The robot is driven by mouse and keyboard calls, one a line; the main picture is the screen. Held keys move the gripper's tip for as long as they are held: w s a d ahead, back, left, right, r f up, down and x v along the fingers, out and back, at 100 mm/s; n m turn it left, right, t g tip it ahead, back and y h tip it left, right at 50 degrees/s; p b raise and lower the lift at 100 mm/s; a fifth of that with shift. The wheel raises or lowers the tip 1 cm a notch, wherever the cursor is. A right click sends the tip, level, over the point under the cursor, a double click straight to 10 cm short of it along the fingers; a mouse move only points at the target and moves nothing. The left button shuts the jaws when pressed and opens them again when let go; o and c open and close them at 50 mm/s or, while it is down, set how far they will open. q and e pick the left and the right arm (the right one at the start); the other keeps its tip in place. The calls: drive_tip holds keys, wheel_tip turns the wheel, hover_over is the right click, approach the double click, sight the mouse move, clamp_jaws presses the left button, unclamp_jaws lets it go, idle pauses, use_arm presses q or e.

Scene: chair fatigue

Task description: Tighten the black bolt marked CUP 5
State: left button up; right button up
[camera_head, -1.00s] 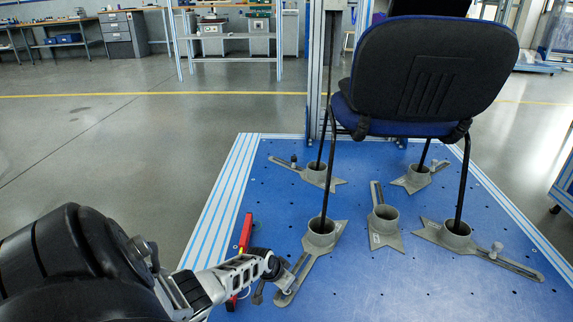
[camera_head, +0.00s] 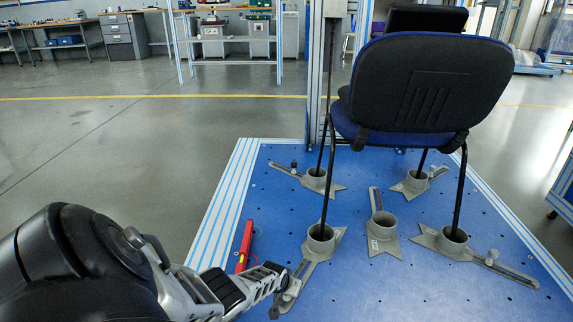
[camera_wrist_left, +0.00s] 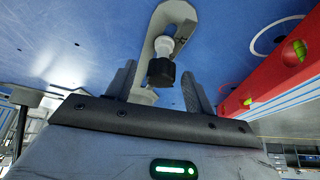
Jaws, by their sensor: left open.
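The black-headed bolt (camera_wrist_left: 161,72) stands at the slotted foot of a grey cup bracket in the left wrist view. Its head is between the two fingers of my left gripper (camera_wrist_left: 158,84), with gaps on both sides. My left gripper (camera_head: 284,284) is open and empty, low over the slotted arm of the near-left grey cup (camera_head: 320,240) in the head view. A chair leg stands in that cup. The CUP 5 marking is too small to read. My right gripper is in neither view.
The chair (camera_head: 430,85) stands above several cups. Bare platform lies at front right.

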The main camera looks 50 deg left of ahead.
use_arm(q)
drive_tip(key=shift+w+d+r+n+g+p, duration=0.15)
drive_tip(key=shift+n+g+p, duration=0.2)
drive_tip(key=shift+n, duration=0.25)
drive_tip(key=shift+n+g+y, duration=0.35)
drive_tip(key=shift+n+y, duration=0.45)
drive_tip(key=shift+n, duration=0.6)
drive_tip(key=shift+w+d+f+n+g+y+b, duration=0.1)
drive_tip(key=shift+f+n+g+y+b, duration=0.1)
drive_tip(key=shift+n+b, duration=0.35)
drive_tip(key=shift+w+f+n+g+y+b, duration=0.1)
drive_tip(key=shift+f+n+g+b, duration=0.15)
drive_tip(key=shift+n, duration=0.4)
drive_tip(key=shift+r+n+g+b, duration=0.2)
drive_tip(key=shift+n+g+b, duration=0.15)
drive_tip(key=shift+n, duration=0.35)
drive_tip(key=shift+s+r, duration=0.1)
